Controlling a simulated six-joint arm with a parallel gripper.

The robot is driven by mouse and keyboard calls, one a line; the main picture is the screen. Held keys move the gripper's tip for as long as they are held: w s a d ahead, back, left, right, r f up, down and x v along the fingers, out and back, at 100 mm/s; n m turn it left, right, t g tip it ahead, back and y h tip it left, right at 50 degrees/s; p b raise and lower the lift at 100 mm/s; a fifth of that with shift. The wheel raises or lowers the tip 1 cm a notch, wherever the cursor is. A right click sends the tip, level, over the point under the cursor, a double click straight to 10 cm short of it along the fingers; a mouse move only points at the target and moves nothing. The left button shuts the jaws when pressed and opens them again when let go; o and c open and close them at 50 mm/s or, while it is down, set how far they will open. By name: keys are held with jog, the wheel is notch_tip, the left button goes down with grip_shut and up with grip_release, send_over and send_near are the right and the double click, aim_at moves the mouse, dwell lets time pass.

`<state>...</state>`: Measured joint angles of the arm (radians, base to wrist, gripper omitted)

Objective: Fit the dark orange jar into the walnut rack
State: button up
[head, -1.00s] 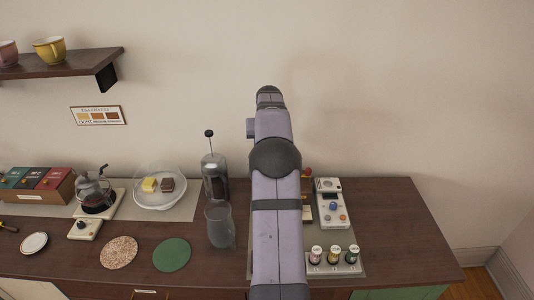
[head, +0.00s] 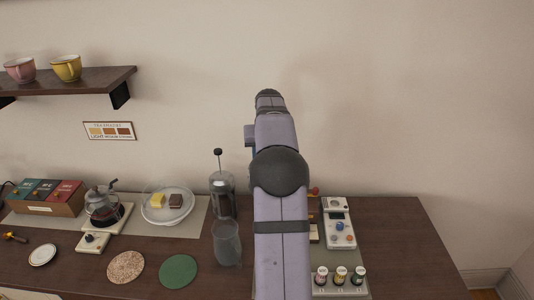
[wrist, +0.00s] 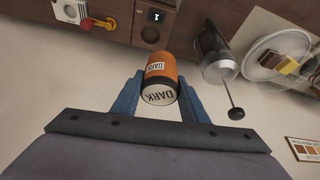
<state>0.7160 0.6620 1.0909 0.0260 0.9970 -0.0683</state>
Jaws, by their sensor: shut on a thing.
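The dark orange jar (wrist: 161,68) shows in the wrist view, an orange cylinder with a pale end marked DARK. My gripper (wrist: 160,80) is shut on it, with one blue finger on each side. The jar appears clear of the counter. In the head view my arm hides the gripper and the jar. I cannot make out the walnut rack for certain; the brown wood at the top of the wrist view may be the counter or part of it, and my arm covers that area in the head view.
A French press (head: 222,197) and a glass (head: 227,243) stand just left of my arm. A white device (head: 338,222) and several small jars in a pale holder (head: 341,280) are to the right. A cloche-covered plate (head: 167,203) is farther left. The counter's right end (head: 400,245) is clear.

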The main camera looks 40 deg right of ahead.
jog(key=s+a+f+m+g, duration=0.2)
jog(key=s+a+f+m, duration=0.2)
jog(key=s+m, duration=0.4)
jog(key=s+a+f+m+g+y, duration=0.1)
jog(key=s+a+f+m+g, duration=0.2)
jog(key=s+m, duration=0.5)
jog(key=s+a+f+m+g, duration=0.3)
jog(key=s+a+f+m, duration=0.2)
jog(key=s+m, duration=0.3)
jog(key=shift+s+a+f+m+p, duration=0.2)
jog(key=shift+s+f+m+p, duration=0.2)
jog(key=shift+s+f, duration=0.35)
jog(key=shift+f, duration=0.2)
jog(key=shift+w+f+b, duration=0.1)
jog(key=shift+f+b, duration=2.15)
jog(key=shift+f, duration=0.65)
jog(key=shift+f+b, duration=1.4)
jog(key=shift+b, duration=0.05)
